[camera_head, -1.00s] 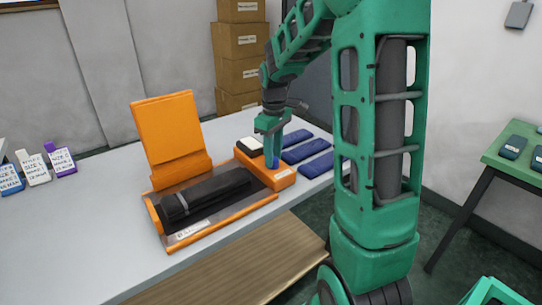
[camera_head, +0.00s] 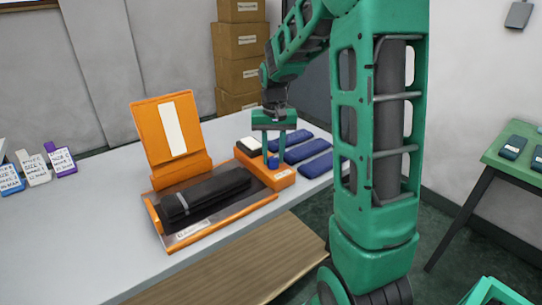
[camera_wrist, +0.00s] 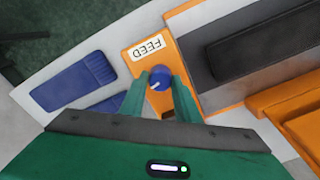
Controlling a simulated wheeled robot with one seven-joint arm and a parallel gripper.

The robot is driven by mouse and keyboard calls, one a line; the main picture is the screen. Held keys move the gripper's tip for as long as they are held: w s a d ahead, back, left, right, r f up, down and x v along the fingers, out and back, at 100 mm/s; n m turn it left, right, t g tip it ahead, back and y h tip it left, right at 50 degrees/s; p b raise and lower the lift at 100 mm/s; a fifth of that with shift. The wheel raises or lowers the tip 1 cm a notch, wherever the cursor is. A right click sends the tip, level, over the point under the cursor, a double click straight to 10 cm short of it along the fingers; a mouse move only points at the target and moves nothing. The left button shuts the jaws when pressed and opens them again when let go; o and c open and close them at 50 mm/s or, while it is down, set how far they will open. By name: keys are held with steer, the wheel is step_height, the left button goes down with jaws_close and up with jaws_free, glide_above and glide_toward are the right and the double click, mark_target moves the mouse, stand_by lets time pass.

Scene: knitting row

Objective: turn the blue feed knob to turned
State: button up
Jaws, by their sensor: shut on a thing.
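The blue feed knob (camera_wrist: 159,79) sits on the orange control block beside a white "FEED" label (camera_wrist: 147,47) in the wrist view. A pale pointer mark shows on its face, pointing toward the lower left. My gripper (camera_wrist: 160,92) has its two green fingers around the knob, one on each side, shut on it. In the head view my gripper (camera_head: 274,160) reaches down onto the orange block (camera_head: 279,179), and the knob is largely hidden by the fingers there. The orange machine's raised panel (camera_head: 158,136) shows a white strip (camera_head: 174,129).
A black folded item (camera_head: 205,194) lies in the orange machine's bed. Several blue folded pieces (camera_head: 312,150) lie right of the block. Tagged items (camera_head: 40,170) stand at the table's left. Cardboard boxes (camera_head: 240,42) are stacked behind. The grey table's front left (camera_head: 75,240) is clear.

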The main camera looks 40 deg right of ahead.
mark_target(273, 158)
steer(key=shift+w+r+m, duration=0.15)
steer(key=shift+m, duration=0.95)
steer(key=o, duration=1)
steer(key=shift+o, duration=0.2)
step_height(273, 158, up, 11)
steer(key=shift+f, duration=0.2)
